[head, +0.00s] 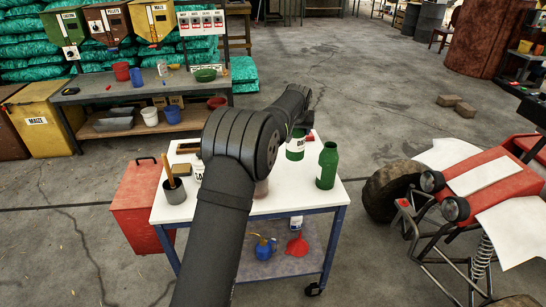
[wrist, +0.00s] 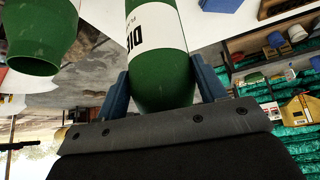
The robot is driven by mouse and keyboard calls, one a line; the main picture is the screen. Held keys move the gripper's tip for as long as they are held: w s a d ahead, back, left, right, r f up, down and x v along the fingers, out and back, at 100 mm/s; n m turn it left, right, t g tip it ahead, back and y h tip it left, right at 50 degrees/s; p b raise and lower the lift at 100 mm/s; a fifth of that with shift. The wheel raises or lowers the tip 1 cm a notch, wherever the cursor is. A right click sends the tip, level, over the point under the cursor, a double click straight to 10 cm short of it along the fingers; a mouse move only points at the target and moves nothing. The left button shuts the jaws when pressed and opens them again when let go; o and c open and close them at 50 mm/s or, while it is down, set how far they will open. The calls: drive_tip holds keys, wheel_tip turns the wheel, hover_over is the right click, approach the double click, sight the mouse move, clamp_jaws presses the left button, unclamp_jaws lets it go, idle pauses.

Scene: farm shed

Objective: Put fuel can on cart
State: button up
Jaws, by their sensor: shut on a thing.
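A green can with a white label (head: 295,153) shows in the head view at the far side of the white-topped wheeled cart (head: 262,206), beside my arm's end. In the wrist view, the blue fingers of my gripper (wrist: 161,78) are shut on a green can with a white label (wrist: 150,32), one finger on each side. I take it for the fuel can; only part of its lettering shows. I cannot tell whether its base touches the cart top. A second green can (head: 327,167) without a visible label stands upright to its right. It also shows in the wrist view (wrist: 40,35).
A dark cup with a wooden handle (head: 174,190) stands on the cart's left side. A blue oil can (head: 264,247) and a red funnel (head: 298,245) are on its lower shelf. A red cabinet (head: 140,207) stands left, a red vehicle (head: 485,184) right. My arm hides the cart's middle.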

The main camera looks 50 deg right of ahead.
sight(295, 149)
wheel_tip(295, 149, down, 8)
drive_tip(key=shift+f, duration=0.15)
idle(0.3)
drive_tip(key=o, duration=1.6)
drive_tip(key=shift+f, duration=0.2)
drive_tip(key=shift+r, duration=0.1)
drive_tip(key=shift+a+r, duration=0.1)
drive_tip(key=shift+r, duration=0.15)
drive_tip(key=v, duration=1.1)
drive_tip(key=shift+a+r, duration=0.1)
drive_tip(key=shift+r, duration=0.15)
drive_tip(key=shift+f, duration=0.1)
